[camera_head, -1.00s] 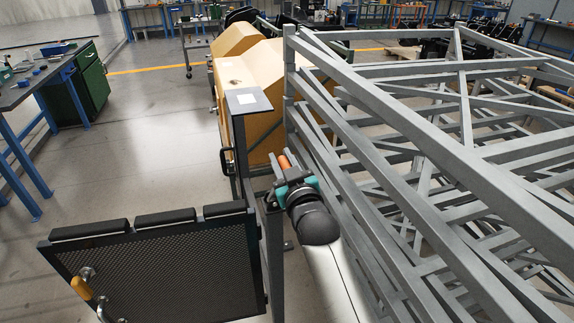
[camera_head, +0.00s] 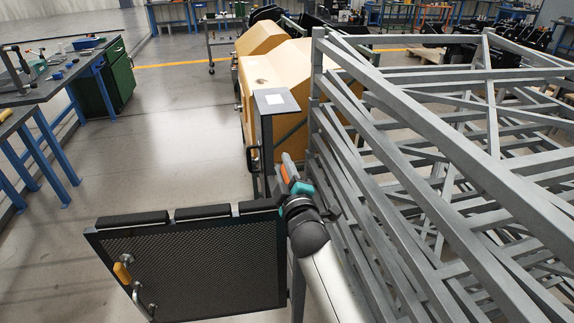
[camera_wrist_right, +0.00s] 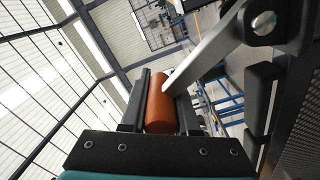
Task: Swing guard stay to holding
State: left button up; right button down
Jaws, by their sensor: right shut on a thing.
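The guard stay is a flat grey bar (camera_wrist_right: 210,50) with an orange grip (camera_wrist_right: 161,104). The bar is bolted to a dark bracket (camera_wrist_right: 282,25) at the upper right of the wrist view. My right gripper (camera_head: 291,178) is shut on the orange grip, beside the post at the guard's right edge. The stay's far end is hidden in the head view. My left gripper is out of view.
A grey post with a flat top plate (camera_head: 274,101) stands just behind my right gripper. A large grey steel frame (camera_head: 400,150) fills the right side, close to my arm. Yellow-tan housings (camera_head: 285,75) stand behind. The floor at left (camera_head: 180,140) is clear up to the benches.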

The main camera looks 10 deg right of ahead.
jog(key=shift+a+f+n, duration=0.35)
jog(key=shift+a+n, duration=0.05)
jog(key=shift+n, duration=0.5)
jog(key=c, duration=0.7)
grip_release()
jog(key=shift+o, duration=0.2)
jog(key=s, duration=1.5)
jog(key=shift+d, duration=0.2)
jog(key=shift+s, duration=0.1)
